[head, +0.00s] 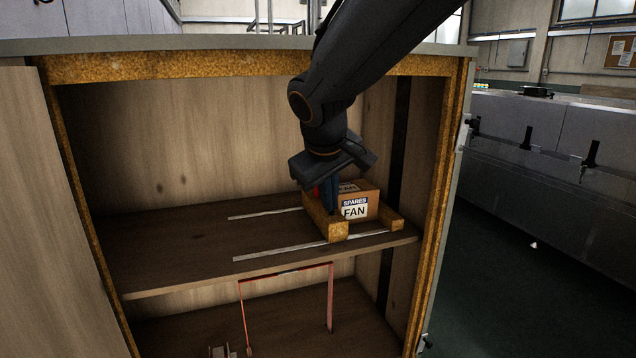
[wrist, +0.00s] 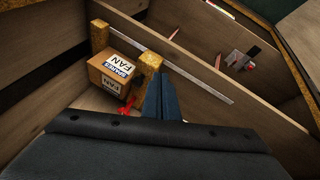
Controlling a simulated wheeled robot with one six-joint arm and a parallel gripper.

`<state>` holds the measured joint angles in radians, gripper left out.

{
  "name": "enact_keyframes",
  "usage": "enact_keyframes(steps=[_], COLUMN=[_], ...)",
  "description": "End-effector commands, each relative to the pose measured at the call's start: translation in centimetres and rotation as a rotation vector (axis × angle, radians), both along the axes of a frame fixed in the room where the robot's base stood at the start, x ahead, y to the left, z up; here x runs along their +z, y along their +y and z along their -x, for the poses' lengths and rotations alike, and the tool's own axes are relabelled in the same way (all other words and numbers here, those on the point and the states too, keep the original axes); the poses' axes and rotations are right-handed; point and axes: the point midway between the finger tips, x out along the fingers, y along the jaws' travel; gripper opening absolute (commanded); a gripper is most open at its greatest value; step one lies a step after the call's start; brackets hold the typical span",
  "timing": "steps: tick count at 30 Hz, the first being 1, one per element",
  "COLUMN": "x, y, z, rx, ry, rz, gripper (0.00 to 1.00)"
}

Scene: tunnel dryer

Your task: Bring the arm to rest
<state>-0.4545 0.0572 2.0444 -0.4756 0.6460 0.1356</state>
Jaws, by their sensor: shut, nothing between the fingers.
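My arm (head: 365,60) reaches from the top right into an open wooden cabinet. My gripper (head: 329,196) points down over the upper shelf and is shut and empty. In the wrist view its dark blue fingers (wrist: 163,98) lie together, beside a yellowish block. A cardboard box (head: 357,205) labelled "SPARES FAN" sits on the shelf just right of the fingers in the head view. In the wrist view the box (wrist: 112,76) is left of the fingers. I cannot tell whether the fingers touch the box or block. A small red thing (wrist: 127,108) shows near the box, partly hidden.
Yellowish blocks (head: 338,231) flank the box on the upper shelf (head: 180,248). The cabinet's right wall (head: 447,170) is close to my arm. A red frame (head: 285,271) stands below.

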Motion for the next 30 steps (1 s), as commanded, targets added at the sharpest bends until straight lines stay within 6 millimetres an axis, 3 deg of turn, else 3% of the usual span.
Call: enact_keyframes(steps=[1, 6, 12, 15, 18, 22, 30], x=[-2.0, -9.0, -15.2, -17.1, -18.0, -18.5, -18.4], y=[-2.4, -9.8, -15.7, -17.1, -17.7, -17.9, -17.9], z=[1.1, 7.0, 15.6, 18.9, 20.9, 21.7, 21.7], rx=[-0.048, -0.239, -0.473, -0.558, -0.612, -0.635, -0.632], ry=[0.044, 0.209, 0.372, 0.423, 0.454, 0.467, 0.466], rz=[-0.009, -0.074, -0.170, -0.207, -0.232, -0.243, -0.242], gripper=[0.00, 0.00, 0.00, 0.00, 0.00, 0.00, 0.00])
